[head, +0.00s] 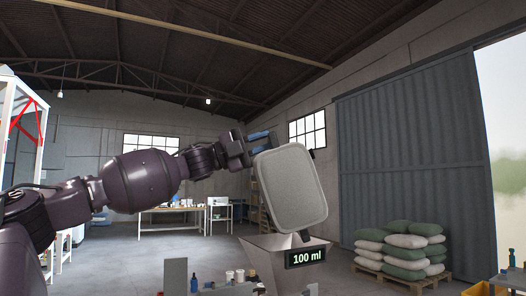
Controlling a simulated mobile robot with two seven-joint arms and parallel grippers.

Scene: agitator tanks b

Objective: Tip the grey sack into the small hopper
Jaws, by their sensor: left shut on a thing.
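The grey sack (291,187) is held up in the air by my left gripper (262,141), whose fingers are shut at its upper left corner. The sack is tilted, with its lower end just above the small hopper (263,262). I cannot tell whether anything is coming out of the sack. The sack hides part of the hopper's opening. My right gripper is not in view.
Several green and white sacks (404,247) lie on a wooden pallet at the right. Small bottles and cups (230,275) stand left of the hopper. A workbench (172,211) is at the back, and a white rack (38,150) stands at the left.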

